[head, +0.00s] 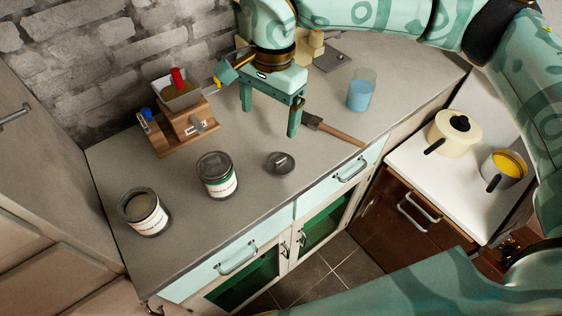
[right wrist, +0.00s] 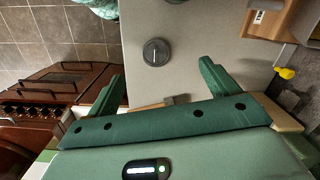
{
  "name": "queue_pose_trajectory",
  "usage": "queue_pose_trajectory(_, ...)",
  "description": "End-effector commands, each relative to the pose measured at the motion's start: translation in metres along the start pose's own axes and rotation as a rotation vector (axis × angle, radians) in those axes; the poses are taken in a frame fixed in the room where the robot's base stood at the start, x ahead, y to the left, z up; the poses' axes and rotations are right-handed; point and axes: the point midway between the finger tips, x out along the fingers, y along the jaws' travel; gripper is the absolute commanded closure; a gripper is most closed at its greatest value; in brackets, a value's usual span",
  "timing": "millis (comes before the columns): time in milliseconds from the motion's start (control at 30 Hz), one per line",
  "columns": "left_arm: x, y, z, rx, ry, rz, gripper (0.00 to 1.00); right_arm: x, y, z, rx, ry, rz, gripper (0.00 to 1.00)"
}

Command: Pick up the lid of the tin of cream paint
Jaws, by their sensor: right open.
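A small round dark grey lid (head: 281,163) with a pale bar across its top lies flat on the grey counter. An open tin (head: 145,212) with a pale label and greyish-cream contents stands left of it. A second tin (head: 217,175) with a green-banded label stands between them; its top is dark. My right gripper (head: 270,118) is open and empty above the counter, behind the lid in the head view. In the right wrist view the lid (right wrist: 156,52) shows beyond the gap between the open fingers of the gripper (right wrist: 163,85). My left gripper is out of view.
A brush (head: 335,130) with a wooden handle lies right of my right gripper. A glass of blue liquid (head: 361,90) stands farther right. A wooden box-like item (head: 180,125) stands at the back left. A pot (head: 452,133) sits on the white stove top. Counter around the lid is clear.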

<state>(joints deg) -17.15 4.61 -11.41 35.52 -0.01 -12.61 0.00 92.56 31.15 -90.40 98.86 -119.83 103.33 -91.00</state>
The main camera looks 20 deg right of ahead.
Motion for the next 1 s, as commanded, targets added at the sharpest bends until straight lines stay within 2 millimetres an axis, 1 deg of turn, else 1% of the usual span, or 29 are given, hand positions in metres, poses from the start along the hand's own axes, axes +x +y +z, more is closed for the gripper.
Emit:
queue_pose_trajectory(33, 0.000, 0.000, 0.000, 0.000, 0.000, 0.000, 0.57, -0.006, 0.002, -0.012, 0.012, 0.044, 0.015, 0.13)
queue_pose_trajectory(67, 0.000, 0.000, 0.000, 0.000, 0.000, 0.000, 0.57, -0.007, 0.004, -0.017, 0.017, 0.061, 0.023, 0.13)
queue_pose_trajectory(100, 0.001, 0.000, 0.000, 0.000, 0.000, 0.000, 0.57, -0.005, 0.005, -0.021, 0.022, 0.075, 0.031, 0.13)
queue_pose_trajectory(167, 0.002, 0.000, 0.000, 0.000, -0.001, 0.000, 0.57, 0.002, 0.007, -0.024, 0.024, 0.082, 0.037, 0.13)
queue_pose_trajectory(400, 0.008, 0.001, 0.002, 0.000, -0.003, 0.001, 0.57, 0.062, 0.009, -0.026, 0.024, 0.077, 0.038, 0.13)
queue_pose_trajectory(500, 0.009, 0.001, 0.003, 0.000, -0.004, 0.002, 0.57, 0.082, 0.010, -0.028, 0.023, 0.077, 0.037, 0.13)
queue_pose_trajectory(600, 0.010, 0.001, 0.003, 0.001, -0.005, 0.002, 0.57, 0.095, 0.010, -0.029, 0.023, 0.078, 0.035, 0.13)
queue_pose_trajectory(767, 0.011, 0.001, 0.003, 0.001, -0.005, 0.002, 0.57, 0.106, 0.011, -0.029, 0.023, 0.077, 0.034, 0.13)
queue_pose_trajectory(933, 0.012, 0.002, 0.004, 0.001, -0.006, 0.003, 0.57, 0.134, 0.018, -0.026, 0.023, 0.075, 0.036, 0.13)
queue_pose_trajectory(1000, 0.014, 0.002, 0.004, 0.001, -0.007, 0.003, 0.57, 0.144, 0.018, -0.027, 0.024, 0.075, 0.035, 0.13)
